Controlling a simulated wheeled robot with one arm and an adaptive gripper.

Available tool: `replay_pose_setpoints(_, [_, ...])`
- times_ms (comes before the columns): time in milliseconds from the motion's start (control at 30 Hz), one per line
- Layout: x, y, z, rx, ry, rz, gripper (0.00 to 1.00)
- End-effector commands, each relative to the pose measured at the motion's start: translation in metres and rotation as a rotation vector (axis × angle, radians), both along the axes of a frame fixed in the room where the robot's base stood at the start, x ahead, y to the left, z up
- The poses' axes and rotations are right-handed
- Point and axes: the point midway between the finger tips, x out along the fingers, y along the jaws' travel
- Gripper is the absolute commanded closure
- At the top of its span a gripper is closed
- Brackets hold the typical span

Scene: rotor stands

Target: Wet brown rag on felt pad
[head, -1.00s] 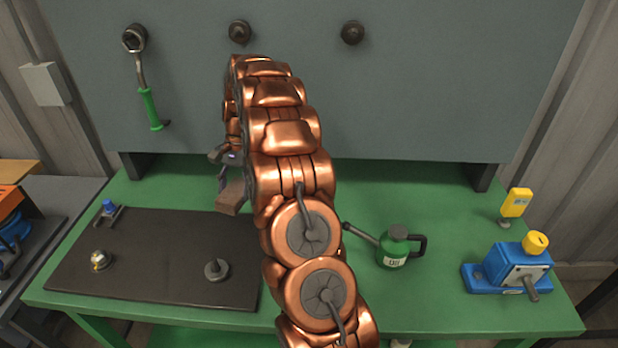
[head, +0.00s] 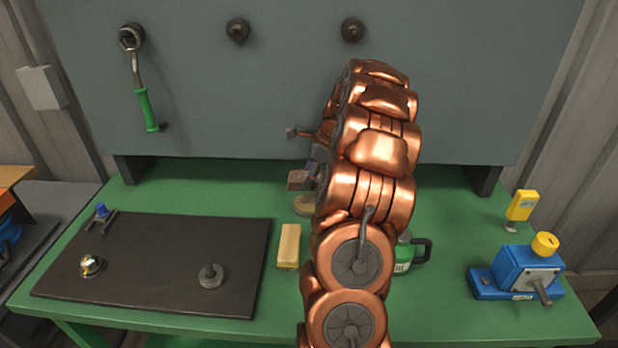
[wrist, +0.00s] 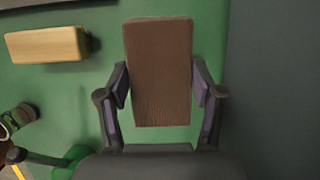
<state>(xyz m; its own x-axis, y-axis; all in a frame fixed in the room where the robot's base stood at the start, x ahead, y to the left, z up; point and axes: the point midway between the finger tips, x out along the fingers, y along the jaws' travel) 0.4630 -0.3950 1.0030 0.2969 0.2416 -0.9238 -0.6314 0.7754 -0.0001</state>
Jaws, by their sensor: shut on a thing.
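My gripper (wrist: 159,90) is shut on a brown block-shaped piece (wrist: 159,75), which looks like the brown rag; its fingers grip its two sides in the wrist view. In the head view the brown piece (head: 299,181) shows left of my arm, raised above the rear of the green bench. A round tan disc (head: 304,205) lies partly hidden below it; I cannot tell if this is the felt pad. A tan-yellow block (head: 289,246) lies on the bench nearer the front; it also shows in the wrist view (wrist: 47,45).
A dark mat (head: 130,280) with small metal fittings covers the left bench. The green oil can (head: 403,257) is partly hidden behind my arm. A blue device (head: 517,271) and yellow meter (head: 521,206) stand at right. A grey back panel (head: 270,90) rises behind.

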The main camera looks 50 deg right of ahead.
Motion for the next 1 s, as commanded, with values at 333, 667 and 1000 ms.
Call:
replay_pose_setpoints(333, [-0.001, -0.002, -0.014, -0.001, -0.001, -0.011, 0.62])
replay_pose_setpoints(667, [-0.001, -0.001, -0.045, 0.002, 0.002, -0.009, 0.62])
replay_pose_setpoints(1000, [-0.001, -0.002, -0.060, 0.000, 0.000, -0.009, 0.62])
